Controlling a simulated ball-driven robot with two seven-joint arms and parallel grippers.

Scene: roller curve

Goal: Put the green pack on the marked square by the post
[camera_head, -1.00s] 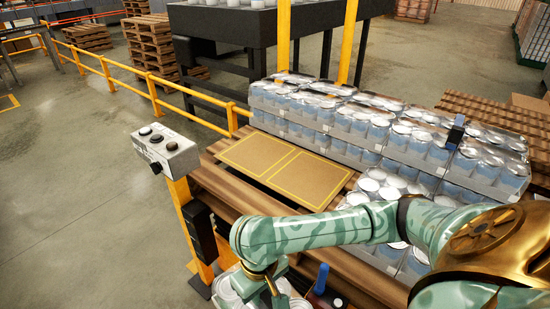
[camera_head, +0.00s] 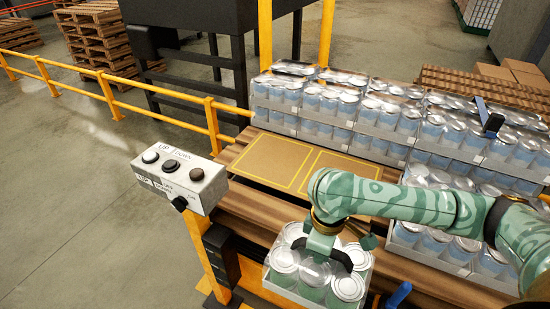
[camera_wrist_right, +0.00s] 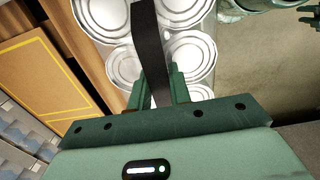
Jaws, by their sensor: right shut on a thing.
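The green pack (camera_head: 318,275), a tray of silver-lidded cans with green sides, hangs from my right gripper (camera_head: 322,242) at the near edge of the pallet. In the right wrist view, my right gripper (camera_wrist_right: 162,88) is shut on the pack's black strap (camera_wrist_right: 148,45), with can lids of the pack (camera_wrist_right: 188,55) below. Two yellow-outlined squares lie on a brown sheet: the left square (camera_head: 270,162) and the right square (camera_head: 335,165), partly hidden by my arm. A yellow post (camera_head: 200,245) carries a button box. My left arm's end (camera_wrist_right: 290,8) is cut off at the wrist view's top right.
Stacked blue can packs (camera_head: 340,110) stand behind and right of the squares. The grey button box (camera_head: 180,178) rises left of the held pack. A yellow railing (camera_head: 110,95) runs at the left. Both squares look empty.

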